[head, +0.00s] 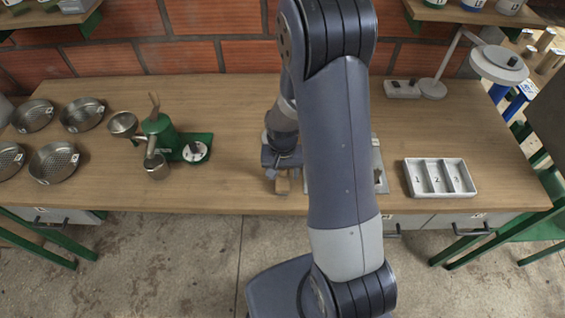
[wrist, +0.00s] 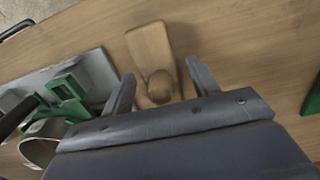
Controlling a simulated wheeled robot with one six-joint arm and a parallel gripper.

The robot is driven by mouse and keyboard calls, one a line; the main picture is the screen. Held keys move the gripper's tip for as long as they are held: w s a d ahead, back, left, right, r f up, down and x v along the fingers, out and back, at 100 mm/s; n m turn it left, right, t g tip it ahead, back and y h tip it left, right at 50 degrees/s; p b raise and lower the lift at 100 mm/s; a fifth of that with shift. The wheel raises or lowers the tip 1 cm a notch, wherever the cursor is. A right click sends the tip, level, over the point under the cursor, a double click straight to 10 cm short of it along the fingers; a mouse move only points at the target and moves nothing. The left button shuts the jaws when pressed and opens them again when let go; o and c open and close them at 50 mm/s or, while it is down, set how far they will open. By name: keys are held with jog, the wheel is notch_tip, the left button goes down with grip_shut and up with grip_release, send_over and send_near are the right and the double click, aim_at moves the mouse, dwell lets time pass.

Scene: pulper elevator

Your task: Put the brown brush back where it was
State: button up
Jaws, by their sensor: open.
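In the wrist view a brown wooden piece, which looks like the brush (wrist: 150,50), lies on the wooden table. It has a flat, paddle-like part and a rounded knob nearer to me. No bristles can be made out. My gripper (wrist: 160,84) is open, with one finger on each side of the knob; I cannot tell whether they touch it. In the head view my gripper (head: 282,160) is low over the table's front part, and a small bit of the brown piece (head: 282,187) shows just below it. My arm hides much of the middle of the table.
A grey plate with green parts (wrist: 65,85) lies left of the gripper in the wrist view. A white three-compartment tray (head: 440,195) stands to the right, with a lamp (head: 497,65) behind. A green machine (head: 160,135) and several metal sieves (head: 53,165) are at left.

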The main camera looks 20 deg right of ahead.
notch_tip(320, 180, up, 12)
jog(key=shift+b, duration=0.3)
dwell(0.3)
